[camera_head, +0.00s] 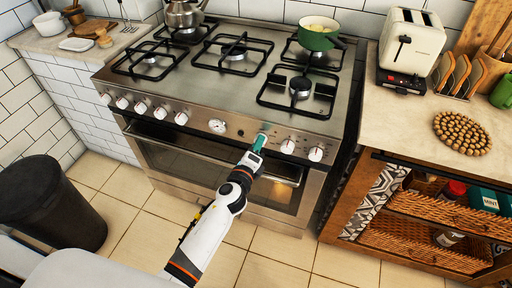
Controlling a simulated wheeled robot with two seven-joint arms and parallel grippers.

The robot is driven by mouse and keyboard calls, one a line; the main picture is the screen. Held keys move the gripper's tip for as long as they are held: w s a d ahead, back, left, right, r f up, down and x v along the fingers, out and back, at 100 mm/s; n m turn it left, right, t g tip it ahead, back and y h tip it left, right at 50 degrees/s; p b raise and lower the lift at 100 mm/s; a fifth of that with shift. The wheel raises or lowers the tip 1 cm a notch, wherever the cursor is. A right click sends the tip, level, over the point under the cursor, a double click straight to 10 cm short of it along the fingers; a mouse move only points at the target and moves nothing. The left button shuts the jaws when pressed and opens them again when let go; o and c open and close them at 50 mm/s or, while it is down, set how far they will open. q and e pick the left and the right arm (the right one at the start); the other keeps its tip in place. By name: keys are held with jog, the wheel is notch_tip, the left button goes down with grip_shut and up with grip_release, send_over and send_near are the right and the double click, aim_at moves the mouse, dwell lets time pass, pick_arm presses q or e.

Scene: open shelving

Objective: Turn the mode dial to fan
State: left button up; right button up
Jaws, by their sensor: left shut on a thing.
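The steel stove (205,140) has a front panel with a row of white knobs and a round gauge (217,126). My left gripper (260,142), with green fingertips, is at this panel, right of the gauge and left of two white knobs (287,146) (316,154). It is shut on a knob, which I take to be the mode dial. The fingers hide this knob, so its pointer and markings cannot be read. My right gripper is not in view.
The oven door with its handle (165,142) is below the panel. A green pot (318,38) and a kettle (183,14) stand on the stove. A wooden counter with a toaster (411,45) is at right. A dark bin (40,200) stands at left. The tiled floor in front is clear.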

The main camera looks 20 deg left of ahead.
pick_arm(q)
jog(key=shift+d+m, duration=0.1)
jog(key=shift+m, duration=1.4)
jog(key=shift+f, duration=0.1)
jog(key=o, duration=1)
jog(key=s+b, duration=0.1)
jog(key=s, duration=1.1)
jog(key=shift+r, duration=0.45)
